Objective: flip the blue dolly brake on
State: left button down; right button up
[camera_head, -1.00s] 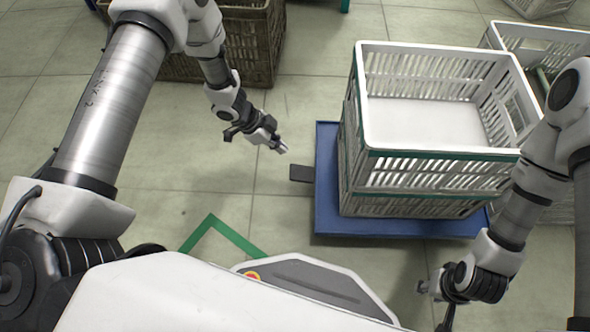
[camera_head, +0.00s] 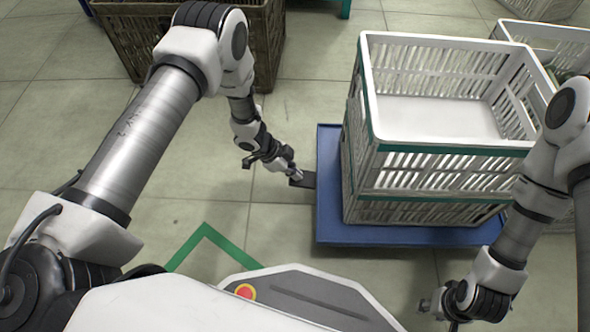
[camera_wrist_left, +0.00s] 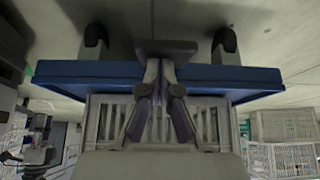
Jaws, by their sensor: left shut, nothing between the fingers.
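The blue dolly (camera_head: 400,235) stands on the floor under two stacked white crates (camera_head: 450,140). Its dark brake pedal (camera_head: 307,180) sticks out from its left edge. My left gripper (camera_head: 294,175) is shut and empty, with its tips at the pedal; I cannot tell if they touch. The left wrist view shows the dolly's blue edge (camera_wrist_left: 85,72), the dark pedal (camera_wrist_left: 167,46) and my shut left fingertips (camera_wrist_left: 160,66) beside it. My right gripper (camera_head: 425,304) is low at the front right, away from the dolly; its fingers are too small to read.
A brown crate (camera_head: 270,50) stands at the back left. Another white crate (camera_head: 540,35) stands behind the stack on the right. A green floor marking (camera_head: 205,238) lies at the front. Two dark casters (camera_wrist_left: 224,42) show in the wrist view.

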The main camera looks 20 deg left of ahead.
pick_arm(q)
jog(key=shift+a+f, duration=0.1)
jog(key=shift+f, duration=0.05)
dwell(0.3)
jog(key=shift+s+a+f+h+b, duration=0.15)
jog(key=shift+a+f+h+b, duration=0.2)
jog(key=shift+f+h, duration=0.25)
jog(key=f+h+b, duration=0.1)
jog(key=f+t+h+b, duration=0.1)
jog(key=h, duration=0.1)
jog(key=shift+a, duration=0.35)
jog(key=shift+s+f, duration=0.1)
jog(key=shift+f, duration=0.05)
pick_arm(e)
notch_tip(320, 180, down, 3)
jog(key=shift+r, duration=0.1)
pick_arm(q)
jog(key=shift+a+f, duration=0.1)
jog(key=shift+f, duration=0.1)
jog(key=shift+r, duration=0.1)
